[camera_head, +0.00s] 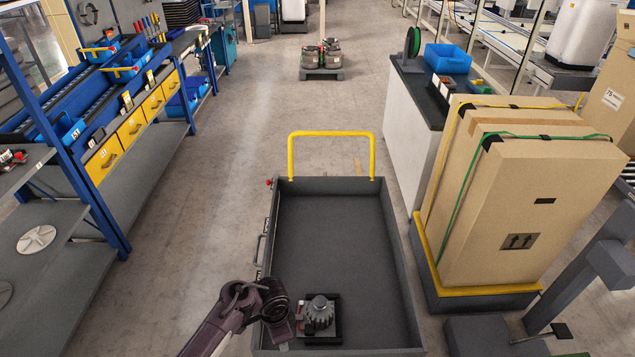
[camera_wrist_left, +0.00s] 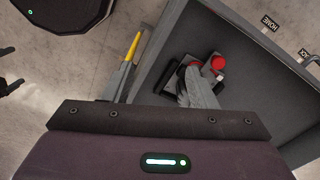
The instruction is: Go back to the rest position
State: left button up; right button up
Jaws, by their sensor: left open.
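My left gripper (camera_head: 283,326) hangs at the near left corner of the dark grey cart (camera_head: 398,240), at the end of a dark purple arm from the bottom left. In the left wrist view the gripper (camera_wrist_left: 160,82) is open, with nothing seen between its fingers. A grey gear-like part (camera_head: 319,314) sits in the cart just right of the gripper, on a black base with a red piece beside it. In the wrist view a red round piece (camera_wrist_left: 218,62) shows beside one finger, which partly hides the object there. My right gripper is not seen.
A yellow handle (camera_head: 331,134) rises at the cart's far end. A shelf rack (camera_head: 60,285) stands left. Large strapped boxes (camera_head: 530,205) on a yellow-edged base stand right. Open floor (camera_head: 180,220) lies between rack and cart.

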pick_arm(q)
jog(key=s+a+f+n+h+b, duration=0.1)
jog(key=s+f+n+b, duration=0.1)
jog(key=s+f, duration=0.45)
jog(key=s+a+f+n+b, duration=0.1)
jog(key=s+f+n+b, duration=0.15)
jog(key=f, duration=0.65)
jog(key=s+a+f+n+h+b, duration=0.1)
jog(key=s+f+n+b, duration=0.15)
jog(key=s+f, duration=0.45)
jog(key=s+a+f+n+b, duration=0.1)
jog(key=s+a+f+b, duration=0.1)
jog(key=s+f, duration=0.3)
jog(key=s+a+f+n+y+b, duration=0.1)
jog(key=s+a+f+b, duration=0.1)
jog(key=s+a+f, duration=0.3)
jog(key=s+a+f+n+t+y+b, duration=0.1)
jog(key=s+a+f+n+b, duration=0.1)
jog(key=s+f, duration=0.4)
jog(key=s+a, duration=0.1)
jog(key=s, duration=0.3)
jog(key=shift+s+a+f, duration=0.2)
jog(key=shift+s+f, duration=0.05)
jog(key=shift+s, duration=0.05)
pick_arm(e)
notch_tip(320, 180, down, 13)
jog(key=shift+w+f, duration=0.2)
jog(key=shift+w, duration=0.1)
